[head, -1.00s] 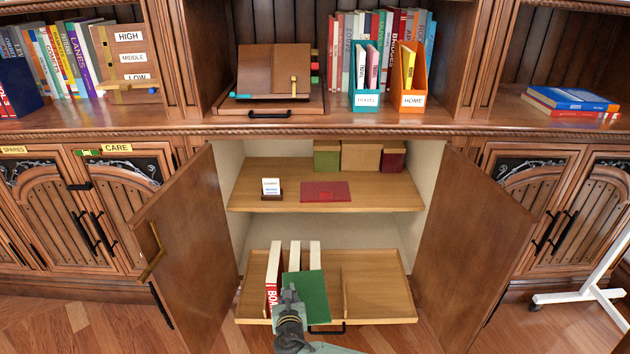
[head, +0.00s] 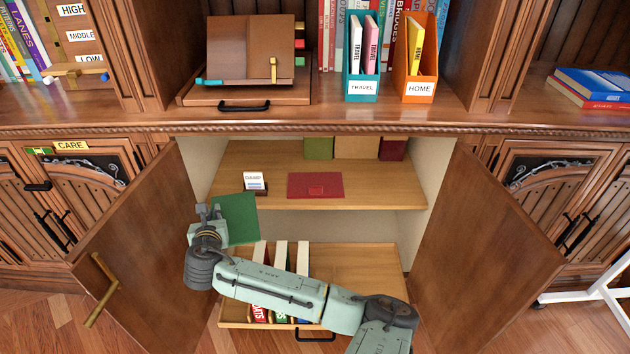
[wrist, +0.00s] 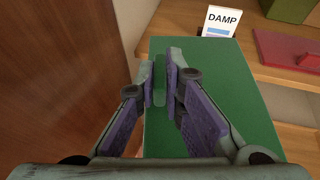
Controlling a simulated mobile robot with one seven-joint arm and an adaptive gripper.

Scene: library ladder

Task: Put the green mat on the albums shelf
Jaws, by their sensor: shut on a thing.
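The green mat (head: 238,216) is held by my gripper (head: 208,213) in front of the cabinet's left side, near the open left door. In the wrist view my gripper (wrist: 161,78) is shut on a raised green tab of the mat (wrist: 218,90). The mat overlaps the front-left edge of the upper inner shelf (head: 365,190) in the picture; I cannot tell whether they touch. No albums label is readable, so I cannot tell which shelf it names. My arm covers part of the lower tray (head: 375,262).
On the upper inner shelf are a card reading DAMP (head: 254,181), a red mat (head: 315,185) and boxes (head: 355,147) behind. Several upright books (head: 281,254) stand in the lower tray's left half. Open doors (head: 150,250) flank the cabinet. Shelf room is clear right of the red mat.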

